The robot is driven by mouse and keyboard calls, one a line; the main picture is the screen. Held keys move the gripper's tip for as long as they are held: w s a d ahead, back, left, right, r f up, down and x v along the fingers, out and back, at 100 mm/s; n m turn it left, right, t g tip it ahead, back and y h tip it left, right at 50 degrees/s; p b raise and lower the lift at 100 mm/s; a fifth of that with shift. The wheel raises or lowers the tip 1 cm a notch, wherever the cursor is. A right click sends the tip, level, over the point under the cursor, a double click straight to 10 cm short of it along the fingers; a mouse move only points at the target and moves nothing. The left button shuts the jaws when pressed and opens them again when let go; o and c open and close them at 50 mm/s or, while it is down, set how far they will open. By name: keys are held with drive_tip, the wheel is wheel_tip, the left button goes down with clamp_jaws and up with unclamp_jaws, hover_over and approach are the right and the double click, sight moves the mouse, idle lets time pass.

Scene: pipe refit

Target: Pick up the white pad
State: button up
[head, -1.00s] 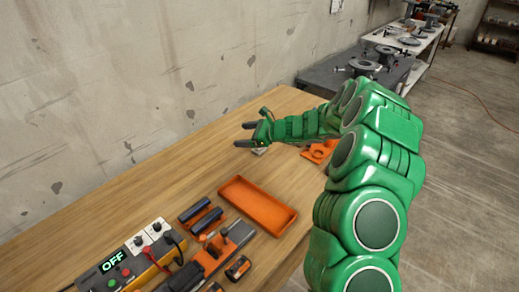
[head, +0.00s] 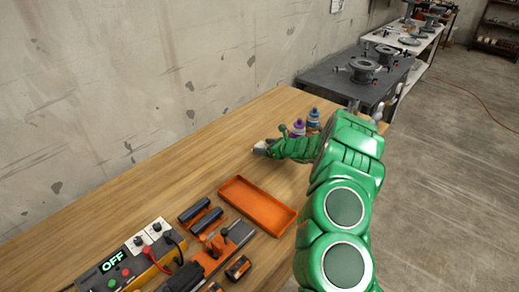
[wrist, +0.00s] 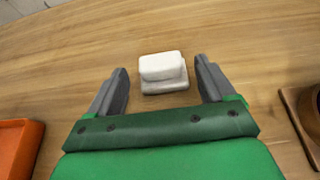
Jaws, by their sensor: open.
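The white pad (wrist: 161,66) is a small block with rounded edges in the wrist view. It sits on a slightly wider pale grey base (wrist: 168,87) on the wooden table. My gripper (wrist: 160,70) is open, with its dark fingers apart to the left and right of the picture. The pad shows between and slightly beyond the fingertips, with a gap on each side. In the head view my gripper (head: 261,148) is low over the table beyond the orange tray, and the pad is hard to tell apart from it there.
An orange tray (head: 257,205) lies nearer on the table (head: 180,165). Two bottles, one blue-capped (head: 313,118) and one purple (head: 298,128), stand behind my arm. A power supply (head: 130,258) and tools are at the front left. A brown holder (wrist: 303,125) edges the wrist view.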

sight(260, 144)
drive_tip(key=shift+r+x, duration=0.2)
drive_tip(key=shift+x, duration=1.15)
drive_tip(key=shift+r+x, duration=0.15)
drive_tip(key=shift+x, duration=1.2)
drive_tip(key=shift+w, duration=0.15)
drive_tip(key=shift+c, duration=0.5)
drive_tip(key=c, duration=0.8)
drive_tip(key=shift+r, duration=0.15)
